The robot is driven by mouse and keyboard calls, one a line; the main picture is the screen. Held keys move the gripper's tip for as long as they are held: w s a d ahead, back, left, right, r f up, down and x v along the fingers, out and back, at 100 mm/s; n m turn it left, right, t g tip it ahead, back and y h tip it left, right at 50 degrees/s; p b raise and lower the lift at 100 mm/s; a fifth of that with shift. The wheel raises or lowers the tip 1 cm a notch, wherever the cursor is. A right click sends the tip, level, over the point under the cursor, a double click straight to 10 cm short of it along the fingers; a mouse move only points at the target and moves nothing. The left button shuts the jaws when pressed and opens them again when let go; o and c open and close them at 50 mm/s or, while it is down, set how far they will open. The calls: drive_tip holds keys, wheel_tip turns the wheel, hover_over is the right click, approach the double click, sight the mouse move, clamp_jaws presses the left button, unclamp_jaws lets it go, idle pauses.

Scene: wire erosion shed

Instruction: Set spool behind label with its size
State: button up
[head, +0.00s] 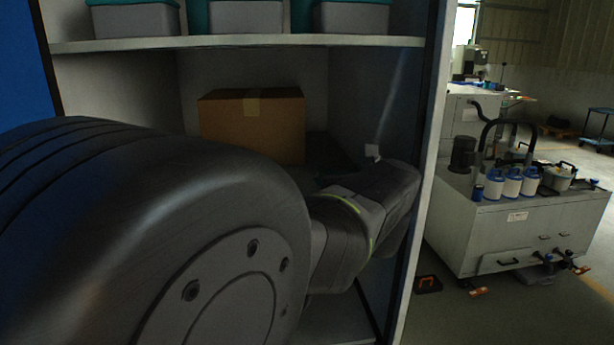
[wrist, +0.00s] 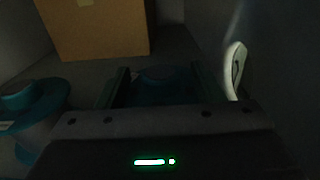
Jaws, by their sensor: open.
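My gripper (wrist: 160,72) is open in the wrist view, inside a shelf compartment, its two dark fingers apart. A dark teal rounded shape (wrist: 165,76), which looks like a spool, shows dimly between the fingers; I cannot tell whether they touch it. A second spool with teal flanges (wrist: 36,98) stands left of the gripper, partly cut off by the frame. A pale curved piece (wrist: 235,66), possibly a label or tag, is right of the fingers. No size can be read.
A cardboard box (wrist: 95,28) stands behind the gripper; it also shows in the head view (head: 252,125). The shelf above (head: 240,43) holds grey bins with teal tops. The cabinet's side wall (head: 395,95) is close on the right. A grey machine (head: 515,235) stands outside.

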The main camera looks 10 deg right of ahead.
drive_tip(key=s, duration=1.2)
drive_tip(key=shift+d+b, duration=0.25)
drive_tip(key=shift+b, duration=0.15)
drive_tip(key=shift+o, duration=0.2)
drive_tip(key=shift+r, duration=0.1)
